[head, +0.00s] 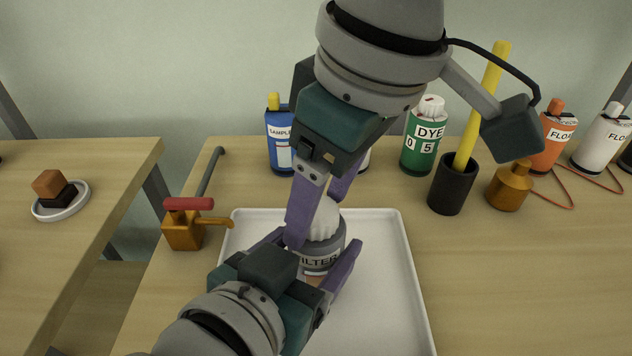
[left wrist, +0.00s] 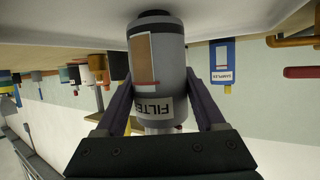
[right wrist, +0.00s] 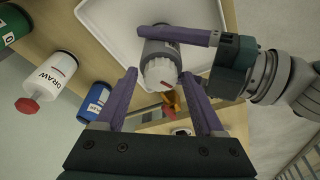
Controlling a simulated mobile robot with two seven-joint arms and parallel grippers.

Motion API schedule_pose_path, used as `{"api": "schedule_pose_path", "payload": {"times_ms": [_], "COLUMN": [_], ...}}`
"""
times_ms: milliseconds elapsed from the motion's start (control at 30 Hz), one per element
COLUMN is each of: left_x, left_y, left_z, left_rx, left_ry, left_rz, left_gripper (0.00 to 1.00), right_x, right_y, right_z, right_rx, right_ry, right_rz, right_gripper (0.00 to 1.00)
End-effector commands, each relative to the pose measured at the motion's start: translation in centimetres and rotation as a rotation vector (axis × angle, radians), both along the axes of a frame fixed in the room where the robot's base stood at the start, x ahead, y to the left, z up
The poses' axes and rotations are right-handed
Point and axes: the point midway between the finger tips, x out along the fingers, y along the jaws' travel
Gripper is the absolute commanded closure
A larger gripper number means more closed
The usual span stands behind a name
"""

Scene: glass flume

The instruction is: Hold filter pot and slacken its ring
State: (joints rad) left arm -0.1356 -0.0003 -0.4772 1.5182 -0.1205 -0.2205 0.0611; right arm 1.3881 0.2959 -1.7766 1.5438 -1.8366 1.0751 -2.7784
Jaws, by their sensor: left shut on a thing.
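The filter pot (head: 322,258) is a grey cylinder with a FILTER label, standing upright in the white tray. Its white ribbed ring (head: 326,220) is on top, and shows in the right wrist view (right wrist: 159,73) with a small red mark. My left gripper (head: 316,244) is shut on the pot's body, one finger on each side; the left wrist view shows the pot (left wrist: 157,65) between its fingers. My right gripper (head: 316,222) comes down from above at the ring. Its fingers (right wrist: 159,75) are open, with gaps on both sides of the ring, which they partly hide in the head view.
The white tray (head: 385,300) lies under the pot. A brass valve with a red handle (head: 188,204) stands left of it.

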Motion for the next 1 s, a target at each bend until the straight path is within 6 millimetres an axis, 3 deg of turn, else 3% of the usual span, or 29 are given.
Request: {"api": "schedule_pose_path", "payload": {"times_ms": [267,733,1000], "left_x": [0.00,0.00,0.01], "left_y": [0.00,0.01,0.02], "left_z": [-0.01,0.00,0.00], "left_rx": [0.000,0.000,0.000], "left_ry": [0.000,0.000,0.000], "left_rz": [0.000,0.000,0.000], "left_gripper": [0.93,0.93,0.93], "right_x": [-0.07,-0.33,-0.32], "right_y": [0.07,0.49,0.41], "right_z": [-0.01,-0.01,0.00], "right_rx": [-0.001,0.001,0.000], "right_ry": [0.001,0.000,0.000], "right_rz": [-0.045,-0.750,-0.876], "right_gripper": [0.30,0.30,0.30]}}
